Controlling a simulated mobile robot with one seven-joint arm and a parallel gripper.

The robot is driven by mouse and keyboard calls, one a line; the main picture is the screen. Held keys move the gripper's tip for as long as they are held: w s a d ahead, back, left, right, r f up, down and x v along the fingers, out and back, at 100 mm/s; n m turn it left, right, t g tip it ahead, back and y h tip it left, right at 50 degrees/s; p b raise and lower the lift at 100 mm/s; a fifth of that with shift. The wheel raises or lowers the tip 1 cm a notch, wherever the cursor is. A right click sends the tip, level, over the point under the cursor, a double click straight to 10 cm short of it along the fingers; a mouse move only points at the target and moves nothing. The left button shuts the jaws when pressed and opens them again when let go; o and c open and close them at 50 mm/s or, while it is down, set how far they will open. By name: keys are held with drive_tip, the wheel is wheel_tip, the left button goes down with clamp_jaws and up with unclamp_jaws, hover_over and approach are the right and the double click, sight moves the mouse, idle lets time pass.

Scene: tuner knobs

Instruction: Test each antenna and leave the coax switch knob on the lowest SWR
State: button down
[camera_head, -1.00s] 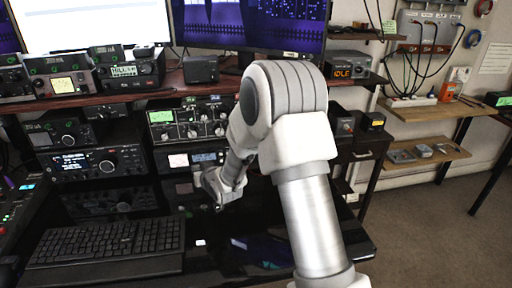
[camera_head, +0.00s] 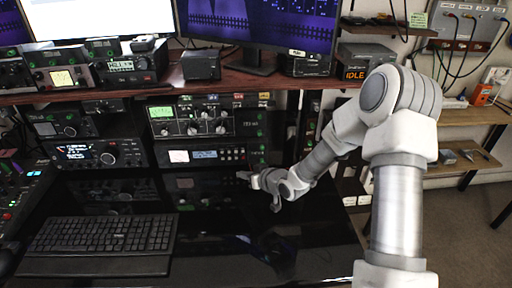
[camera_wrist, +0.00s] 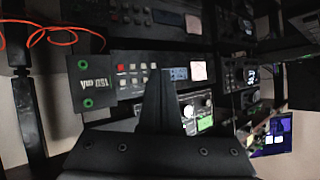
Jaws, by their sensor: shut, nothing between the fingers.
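The tuner (camera_head: 205,118) has a green-lit meter and a row of round knobs. It sits under the shelf in the head view, and its lit meter and knobs show near the middle of the wrist view (camera_wrist: 204,122). I cannot tell which knob is the coax switch knob, or read any SWR value. My gripper (camera_head: 243,176) is shut and empty, pointing left at the right end of the lower dark unit (camera_head: 195,186). In the wrist view, my shut fingers (camera_wrist: 158,92) are a dark wedge that hides part of the equipment. Contact with the unit cannot be told.
A unit with a small display (camera_head: 205,155) sits between the tuner and the lower unit. A keyboard (camera_head: 100,236) lies on the glossy black desk (camera_head: 225,225). The wooden shelf (camera_head: 220,82) overhangs the tuner. A box marked IDLE (camera_head: 356,73) stands on it.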

sight(243, 151)
drive_tip(key=shift+d, duration=0.5)
drive_tip(key=shift+w+p, duration=1)
drive_tip(key=shift+w, duration=3.4)
drive_tip(key=shift+w, duration=0.15)
drive_tip(key=shift+w, duration=0.25)
drive_tip(key=shift+w+p, duration=0.3)
drive_tip(key=shift+w, duration=0.05)
drive_tip(key=shift+s, duration=0.75)
